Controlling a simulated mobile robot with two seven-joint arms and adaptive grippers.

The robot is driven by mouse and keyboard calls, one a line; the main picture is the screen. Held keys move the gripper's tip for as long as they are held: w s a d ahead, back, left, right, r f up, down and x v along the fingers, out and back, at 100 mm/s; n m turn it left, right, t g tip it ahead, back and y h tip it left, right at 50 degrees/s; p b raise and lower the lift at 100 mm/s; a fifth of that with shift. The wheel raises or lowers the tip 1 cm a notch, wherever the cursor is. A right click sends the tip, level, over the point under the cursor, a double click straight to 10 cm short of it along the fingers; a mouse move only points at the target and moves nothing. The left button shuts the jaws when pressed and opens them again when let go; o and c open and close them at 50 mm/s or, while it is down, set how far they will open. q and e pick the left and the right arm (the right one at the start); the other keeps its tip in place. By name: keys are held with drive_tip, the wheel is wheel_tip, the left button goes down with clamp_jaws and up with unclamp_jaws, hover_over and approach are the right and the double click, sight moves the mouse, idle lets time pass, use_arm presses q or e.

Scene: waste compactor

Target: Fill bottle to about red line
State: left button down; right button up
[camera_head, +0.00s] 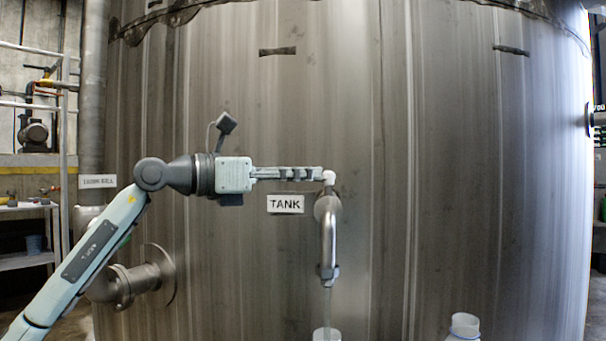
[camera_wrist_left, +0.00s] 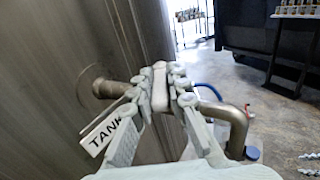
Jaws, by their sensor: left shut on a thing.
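The metal tap (camera_head: 328,235) sticks out of the tank (camera_head: 450,170), its spout pointing down. A thin pale stream (camera_head: 327,302) runs from the spout into the top of a bottle (camera_head: 326,334), which is cut off by the lower edge of the head view. Its red line and fill level are out of sight. My left gripper (camera_head: 318,175) is shut on the tap's white handle (camera_head: 329,178). The wrist view shows the handle (camera_wrist_left: 160,88) between the fingers, with the tap's curved pipe (camera_wrist_left: 232,116) behind. My right gripper is not in view.
A second bottle (camera_head: 464,325) stands to the right, only its top in view. A TANK label (camera_head: 286,204) is on the wall below my left gripper. A flanged pipe (camera_head: 140,280) juts from the tank at lower left. Open floor (camera_wrist_left: 275,115) lies beyond the tap.

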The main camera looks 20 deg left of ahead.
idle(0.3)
use_arm(q)
drive_tip(key=c, duration=1.6)
unclamp_jaws()
drive_tip(key=shift+o, duration=0.6)
drive_tip(key=v, duration=1.2)
